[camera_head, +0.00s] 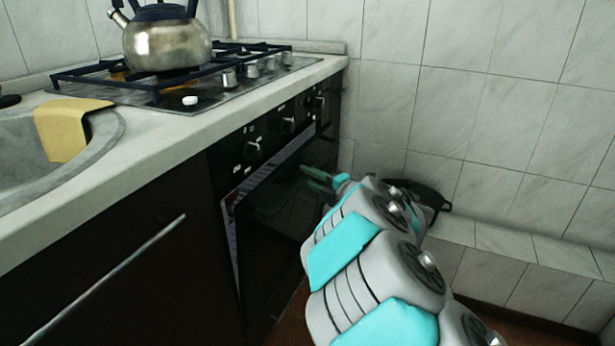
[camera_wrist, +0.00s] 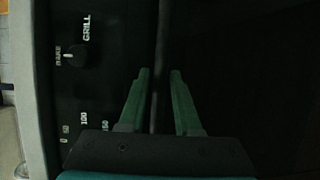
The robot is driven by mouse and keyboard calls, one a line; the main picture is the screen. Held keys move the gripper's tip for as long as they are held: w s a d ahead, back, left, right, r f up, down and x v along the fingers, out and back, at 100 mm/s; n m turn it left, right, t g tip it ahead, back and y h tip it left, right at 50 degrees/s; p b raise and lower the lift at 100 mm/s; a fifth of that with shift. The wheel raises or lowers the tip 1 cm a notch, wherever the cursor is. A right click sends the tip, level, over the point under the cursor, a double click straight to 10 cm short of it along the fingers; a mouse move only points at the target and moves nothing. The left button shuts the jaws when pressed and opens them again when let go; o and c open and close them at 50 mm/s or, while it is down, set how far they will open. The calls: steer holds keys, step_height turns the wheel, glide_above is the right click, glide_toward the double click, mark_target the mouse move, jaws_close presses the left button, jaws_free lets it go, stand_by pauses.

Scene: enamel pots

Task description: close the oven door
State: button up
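The oven door (camera_head: 280,220) is a dark, glossy panel below the stove's knobs. It stands slightly ajar, with a narrow light gap along its top and left edges. My gripper (camera_head: 317,180) is at the upper right part of the door, its green fingers pointing left at it. In the wrist view my gripper (camera_wrist: 159,72) has its fingers apart, with a thin dark bar (camera_wrist: 160,45) between them. I cannot tell whether that bar is the handle or the door's edge, or whether the fingers touch it.
The control panel (camera_head: 252,150) with knobs is above the door. A metal kettle (camera_head: 165,45) stands on the hob (camera_head: 205,95). A yellow cloth (camera_head: 68,130) hangs over the sink (camera_head: 30,185). A tiled ledge (camera_head: 510,246) and wall are at right, with a dark pan-like object (camera_head: 430,193) near the corner.

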steer(key=shift+w+a, duration=0.2)
steer(key=shift+a, duration=0.05)
steer(key=shift+c, duration=0.3)
jaws_close()
steer(key=shift+f, duration=0.1)
stand_by(0.9)
